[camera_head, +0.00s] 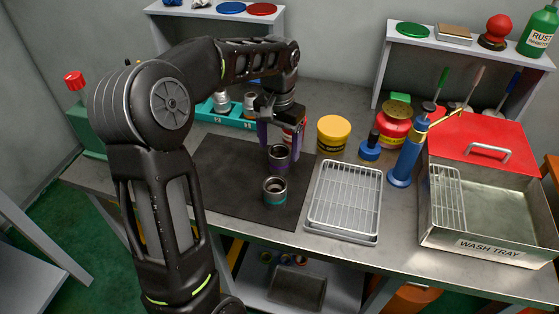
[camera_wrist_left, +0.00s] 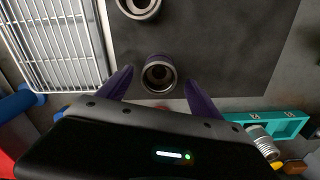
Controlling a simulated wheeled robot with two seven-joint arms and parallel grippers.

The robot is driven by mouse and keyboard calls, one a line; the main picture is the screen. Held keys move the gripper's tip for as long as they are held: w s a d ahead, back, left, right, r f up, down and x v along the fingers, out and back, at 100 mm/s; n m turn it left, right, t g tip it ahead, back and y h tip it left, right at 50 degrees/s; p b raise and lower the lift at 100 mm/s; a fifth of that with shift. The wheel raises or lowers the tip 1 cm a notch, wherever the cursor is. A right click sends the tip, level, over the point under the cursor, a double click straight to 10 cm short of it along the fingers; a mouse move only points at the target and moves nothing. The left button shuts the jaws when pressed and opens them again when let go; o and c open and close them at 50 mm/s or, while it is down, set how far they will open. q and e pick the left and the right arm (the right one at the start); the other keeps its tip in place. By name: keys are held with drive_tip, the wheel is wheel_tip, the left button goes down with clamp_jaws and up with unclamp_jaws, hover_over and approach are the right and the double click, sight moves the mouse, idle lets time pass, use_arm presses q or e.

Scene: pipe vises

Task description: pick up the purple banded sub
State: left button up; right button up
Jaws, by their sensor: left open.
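The purple banded sub (camera_head: 279,157), a short dark metal cylinder with a purple band, stands upright on the black mat (camera_head: 225,180). My left gripper (camera_head: 281,146) is open, with its purple fingers pointing down over the sub. In the left wrist view the sub (camera_wrist_left: 158,75) appears between the tips of the open left gripper (camera_wrist_left: 159,80), with a gap on each side. The exact height of the fingertips over it is hard to tell. My right gripper is in neither view.
A teal banded sub (camera_head: 274,191) stands on the mat nearer the front edge. A wire rack tray (camera_head: 344,200) lies to the right. The mat's front left is clear.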

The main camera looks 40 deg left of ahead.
sight(279, 155)
use_arm(q)
wheel_tip(279, 155, down, 4)
drive_tip(key=shift+d+r, duration=0.1)
drive_tip(key=shift+c, duration=0.3)
idle(0.3)
clamp_jaws()
idle(0.6)
